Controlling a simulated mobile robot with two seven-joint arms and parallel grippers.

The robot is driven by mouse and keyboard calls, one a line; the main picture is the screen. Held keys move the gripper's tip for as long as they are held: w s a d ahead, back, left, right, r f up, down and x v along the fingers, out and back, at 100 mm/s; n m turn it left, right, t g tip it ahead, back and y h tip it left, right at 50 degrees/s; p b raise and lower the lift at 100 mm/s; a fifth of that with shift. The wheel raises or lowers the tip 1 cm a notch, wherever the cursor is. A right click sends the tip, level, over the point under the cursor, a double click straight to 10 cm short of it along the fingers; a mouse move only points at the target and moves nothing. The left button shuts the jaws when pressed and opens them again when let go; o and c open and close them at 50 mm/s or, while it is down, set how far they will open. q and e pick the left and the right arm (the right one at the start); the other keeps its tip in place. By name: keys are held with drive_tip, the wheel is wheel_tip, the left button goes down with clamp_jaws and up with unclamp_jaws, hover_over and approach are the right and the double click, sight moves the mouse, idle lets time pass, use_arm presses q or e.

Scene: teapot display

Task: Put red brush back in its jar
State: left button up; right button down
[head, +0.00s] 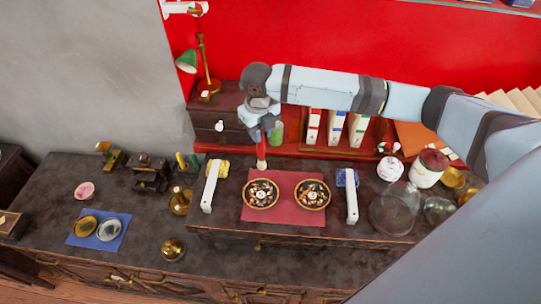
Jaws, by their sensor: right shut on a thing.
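My right gripper (263,128) points down above the back of the counter and is shut on the red brush (261,150). The brush hangs upright with its red handle up and its pale tip down, behind the red mat. I cannot tell whether the tip touches the surface. A greenish glass jar (277,132) stands just right of the gripper, by the back shelf. A brass pot (180,202) stands to the left, near green and yellow handled tools (187,161). I cannot tell which container is the brush's own jar. My left gripper is out of view.
A red mat (285,218) bears two bowls (261,194) (312,194) of dark pieces, with white bars (210,187) (351,193) on both sides. Glass domes (391,209) and a lidded jar (428,168) stand at right.

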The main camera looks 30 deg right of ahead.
drive_tip(key=w+d+m+b, duration=0.4)
drive_tip(key=w+d+b, duration=0.5)
drive_tip(key=w+d, duration=0.45)
wheel_tip(320, 180, down, 9)
drive_tip(key=p, duration=0.1)
drive_tip(key=shift+w+d+r, duration=0.15)
drive_tip(key=shift+w+d, duration=0.1)
drive_tip(key=shift+w, duration=0.05)
drive_tip(key=c, duration=1)
unclamp_jaws()
